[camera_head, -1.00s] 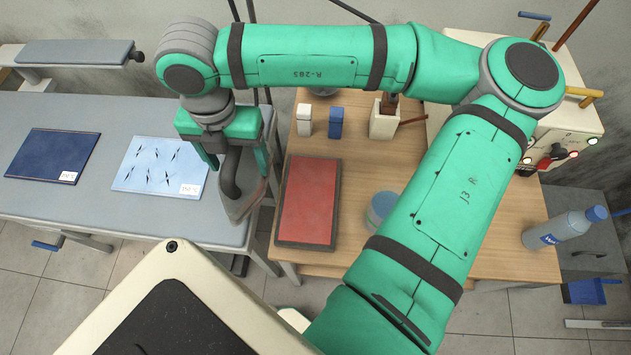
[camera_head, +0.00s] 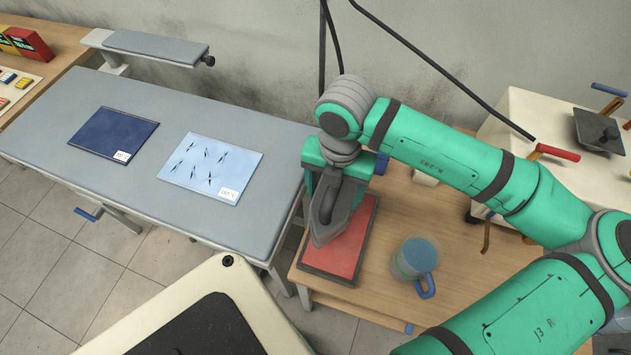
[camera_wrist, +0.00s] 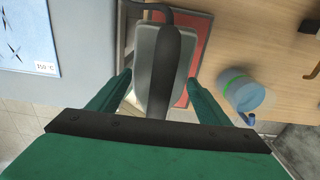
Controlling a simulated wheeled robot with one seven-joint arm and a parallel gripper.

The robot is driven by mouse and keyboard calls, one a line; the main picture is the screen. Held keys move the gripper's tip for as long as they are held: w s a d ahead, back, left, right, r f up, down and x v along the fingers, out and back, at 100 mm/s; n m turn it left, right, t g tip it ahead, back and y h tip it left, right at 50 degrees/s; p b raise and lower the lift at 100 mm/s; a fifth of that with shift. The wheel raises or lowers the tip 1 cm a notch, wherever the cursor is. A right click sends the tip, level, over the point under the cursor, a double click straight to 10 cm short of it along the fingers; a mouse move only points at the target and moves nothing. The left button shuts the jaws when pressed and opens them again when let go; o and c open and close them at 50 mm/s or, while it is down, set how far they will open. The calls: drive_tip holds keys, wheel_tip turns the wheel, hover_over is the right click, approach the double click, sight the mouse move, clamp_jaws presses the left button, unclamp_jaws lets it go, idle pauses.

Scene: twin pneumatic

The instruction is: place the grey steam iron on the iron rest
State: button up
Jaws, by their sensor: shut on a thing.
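The grey steam iron (camera_head: 337,222) hangs from my gripper (camera_head: 328,190), which is shut on its dark handle. In the head view the iron is over the left part of the red iron rest (camera_head: 345,262), a red pad with a dark rim on the wooden table. The wrist view shows the iron (camera_wrist: 148,65) between my green fingers (camera_wrist: 158,85), with the red rest (camera_wrist: 190,60) behind and to its right. The iron hides part of the rest. I cannot tell whether they touch.
The grey ironing table (camera_head: 110,185) at left bears a dark blue cloth (camera_head: 112,134) and a light blue cloth (camera_head: 210,165). A cream machine (camera_head: 540,125) stands at back right.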

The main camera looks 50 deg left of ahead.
sight(347, 199)
drive_tip(key=shift+w+d+f, duration=0.3)
drive_tip(key=shift+w+f, duration=0.1)
drive_tip(key=shift+f, duration=0.2)
drive_tip(key=shift+w+d+f, duration=0.35)
drive_tip(key=shift+w+f, duration=0.05)
drive_tip(key=shift+f, duration=0.25)
drive_tip(key=shift+w+d+f, duration=0.3)
drive_tip(key=shift+w+f, duration=0.1)
drive_tip(key=shift+f, duration=0.2)
drive_tip(key=shift+w+d+f, duration=0.1)
drive_tip(key=shift+f, duration=1.55)
drive_tip(key=o, duration=1.3)
drive_tip(key=shift+f, duration=0.1)
wheel_tip(347, 199, up, 12)
drive_tip(key=shift+w+r, duration=0.1)
